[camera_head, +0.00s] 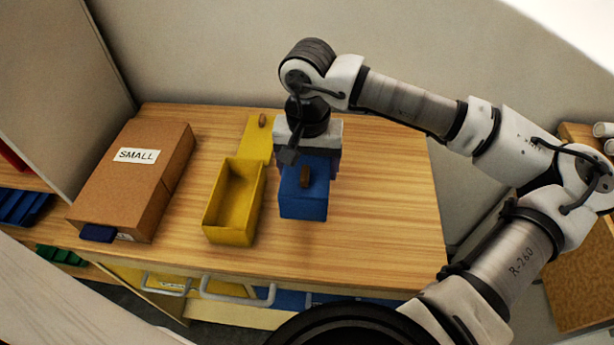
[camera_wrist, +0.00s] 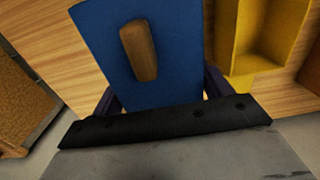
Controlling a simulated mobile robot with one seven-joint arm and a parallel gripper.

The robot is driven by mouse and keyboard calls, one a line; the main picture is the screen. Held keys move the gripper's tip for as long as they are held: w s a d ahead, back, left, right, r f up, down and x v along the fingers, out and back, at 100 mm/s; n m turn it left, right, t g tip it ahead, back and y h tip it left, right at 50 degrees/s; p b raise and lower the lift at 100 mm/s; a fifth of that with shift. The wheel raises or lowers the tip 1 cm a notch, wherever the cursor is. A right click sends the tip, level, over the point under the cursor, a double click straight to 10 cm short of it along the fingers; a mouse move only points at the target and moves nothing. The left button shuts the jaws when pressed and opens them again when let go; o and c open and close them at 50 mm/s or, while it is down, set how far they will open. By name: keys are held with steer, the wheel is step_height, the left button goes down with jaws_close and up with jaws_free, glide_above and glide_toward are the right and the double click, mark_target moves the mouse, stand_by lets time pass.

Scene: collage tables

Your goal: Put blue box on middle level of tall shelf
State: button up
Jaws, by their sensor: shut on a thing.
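The blue box (camera_head: 303,203) has a brown handle on its lid and is at the middle of the wooden table. My gripper (camera_head: 307,165) is above and behind it, shut on the box. In the wrist view the blue box (camera_wrist: 112,50) fills the upper middle, with a dark finger on each side of it. The fingertips are hidden. I cannot tell whether the box rests on the table or is slightly raised. At the left edge is a shelf (camera_head: 22,180) with blue and green bins; I cannot tell whether it is the tall shelf.
A yellow box (camera_head: 232,228) stands open just left of the blue box, its lid (camera_head: 257,138) behind it. A cardboard box (camera_head: 135,185) labelled SMALL is further left. The table (camera_head: 385,200) is clear to the right. Drawers with handles (camera_head: 237,297) are below the front edge.

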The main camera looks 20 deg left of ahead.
step_height(320, 180, down, 5)
steer(key=shift+f+p, duration=0.15)
steer(key=shift+p, duration=0.3)
steer(key=shift+f+b, duration=0.25)
steer(key=shift+b, duration=0.1)
steer(key=o, duration=1)
steer(key=shift+r, duration=0.1)
steer(key=shift+o, duration=0.2)
